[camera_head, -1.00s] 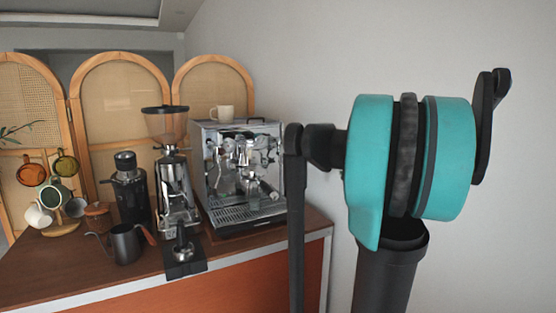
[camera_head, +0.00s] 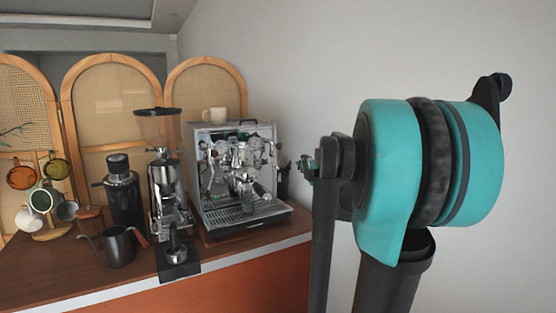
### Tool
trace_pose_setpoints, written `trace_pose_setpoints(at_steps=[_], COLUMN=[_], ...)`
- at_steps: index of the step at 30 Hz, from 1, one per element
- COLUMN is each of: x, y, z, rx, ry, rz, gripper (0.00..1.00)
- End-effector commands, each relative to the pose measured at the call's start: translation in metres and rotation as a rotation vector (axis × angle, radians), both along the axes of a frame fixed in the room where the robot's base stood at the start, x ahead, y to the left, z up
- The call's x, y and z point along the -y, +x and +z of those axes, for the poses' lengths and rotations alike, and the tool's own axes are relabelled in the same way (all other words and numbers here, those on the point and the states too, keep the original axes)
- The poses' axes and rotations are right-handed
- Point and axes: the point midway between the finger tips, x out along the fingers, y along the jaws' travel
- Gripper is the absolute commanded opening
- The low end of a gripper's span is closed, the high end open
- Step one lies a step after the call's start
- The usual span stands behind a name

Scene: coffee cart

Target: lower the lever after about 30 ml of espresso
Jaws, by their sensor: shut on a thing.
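The chrome espresso machine (camera_head: 235,210) stands on the counter, facing me. Its group head and front fittings (camera_head: 240,158) show small, and I cannot pick out the lever or its position. Below the group I cannot make out a cup, a stream or any level of espresso. A small dark and teal part (camera_head: 306,167) of my arm, perhaps my gripper, shows right of the machine, apart from it in the picture. The rest is hidden behind my nearer arm link, so its fingers and anything in them are not visible.
Left of the machine stand a grinder (camera_head: 166,190), a darker grinder (camera_head: 122,195), a gooseneck kettle (camera_head: 118,247) and a tree of mugs (camera_head: 45,205). A black stand with a metal tool (camera_head: 178,265) is at the counter's front. A cup (camera_head: 214,115) sits on the machine.

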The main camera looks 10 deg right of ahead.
Motion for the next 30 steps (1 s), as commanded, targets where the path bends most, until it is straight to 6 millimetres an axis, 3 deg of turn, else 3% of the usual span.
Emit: trace_pose_setpoints(at_steps=[1, 3, 7, 14, 24, 30], x=[-0.024, -0.049, -0.079, -0.091, -0.111, -0.110], y=[0.005, 0.009, 0.012, 0.024, 0.083, 0.082], z=[0.006, 0.013, 0.021, 0.024, 0.024, 0.024], rx=[0.000, 0.000, 0.000, 0.000, 0.000, 0.000], ry=[0.000, 0.000, 0.000, 0.000, 0.000, 0.000], rz=[0.033, 0.063, 0.099, 0.109, 0.109, 0.108], gripper=[0.00, 0.00, 0.00, 0.00, 0.00, 0.00])
